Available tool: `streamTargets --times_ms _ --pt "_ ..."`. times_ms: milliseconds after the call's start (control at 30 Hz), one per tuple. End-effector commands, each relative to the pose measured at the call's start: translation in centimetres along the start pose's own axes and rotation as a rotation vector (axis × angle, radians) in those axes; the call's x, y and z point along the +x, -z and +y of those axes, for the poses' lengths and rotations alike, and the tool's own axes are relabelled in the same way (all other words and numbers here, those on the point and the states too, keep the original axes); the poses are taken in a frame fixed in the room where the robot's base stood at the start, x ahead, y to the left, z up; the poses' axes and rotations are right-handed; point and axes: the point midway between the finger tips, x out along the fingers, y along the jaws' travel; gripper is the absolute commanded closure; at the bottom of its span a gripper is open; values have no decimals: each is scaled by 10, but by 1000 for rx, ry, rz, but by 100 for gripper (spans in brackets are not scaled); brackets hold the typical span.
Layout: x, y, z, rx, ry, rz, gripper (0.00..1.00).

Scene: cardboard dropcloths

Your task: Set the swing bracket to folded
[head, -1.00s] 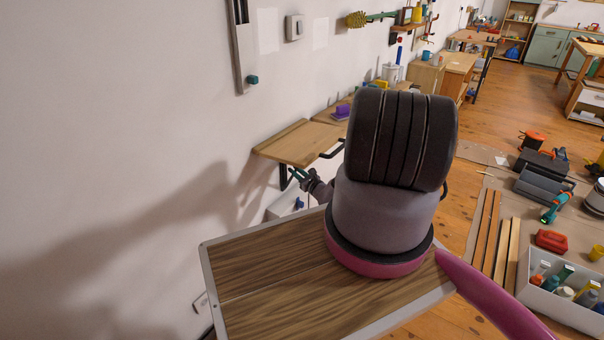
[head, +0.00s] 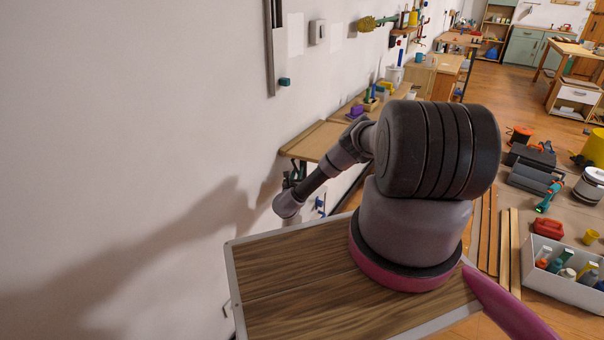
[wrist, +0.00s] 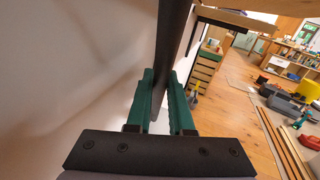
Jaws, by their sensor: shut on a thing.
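The swing bracket shows in the wrist view as a dark bar (wrist: 176,40) running up between my fingers, close to the white wall. My gripper (wrist: 163,80) has green fingers, one on each side of the bar, and is shut on it. In the head view my gripper (head: 297,172) is small and partly hidden, below the front edge of a wooden wall shelf (head: 318,139). The bracket is largely hidden there by my arm and the shelf, so I cannot tell its exact angle.
The white wall (head: 130,110) runs close along the left. A wall rail with a teal knob (head: 284,82) hangs above. A bench with small items (head: 372,105) stands beyond the shelf. Tools and a white bottle crate (head: 565,285) lie on the floor at right.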

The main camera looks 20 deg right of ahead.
Motion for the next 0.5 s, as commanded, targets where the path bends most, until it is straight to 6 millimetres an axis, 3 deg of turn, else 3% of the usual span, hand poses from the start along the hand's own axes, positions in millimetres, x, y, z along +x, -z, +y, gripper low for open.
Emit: streamTargets --times_ms 500 --pt "2 0 6 -1 136 15 100"
